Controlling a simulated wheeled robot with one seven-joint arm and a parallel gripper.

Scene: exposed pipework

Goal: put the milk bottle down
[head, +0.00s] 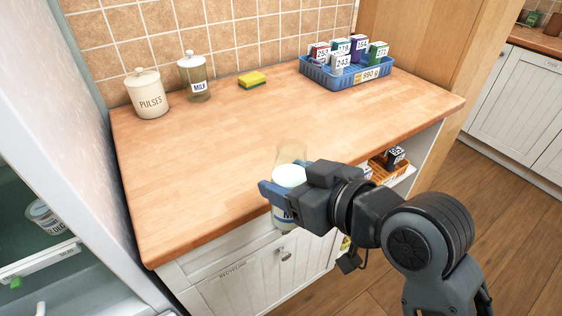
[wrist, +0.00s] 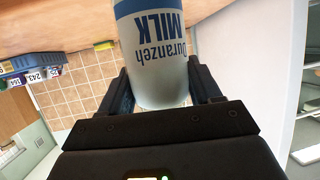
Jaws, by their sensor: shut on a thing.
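The milk bottle (wrist: 157,62) is pale with a blue band and the word MILK. In the wrist view it sits between the two fingers of my gripper (wrist: 158,92), which is shut on it. In the head view my gripper (head: 287,190) holds the bottle (head: 289,176) at the front edge of the wooden worktop (head: 200,160), over or just in front of it. The bottle looks upright. Its middle is partly hidden by my gripper. I cannot tell its height above the worktop.
A PULSES jar (head: 148,95), a glass jar (head: 196,78) and a yellow sponge (head: 252,79) stand along the back. A blue crate (head: 318,76) of numbered boxes is at the back right. The middle of the worktop is clear. An open fridge (head: 75,130) is at the left.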

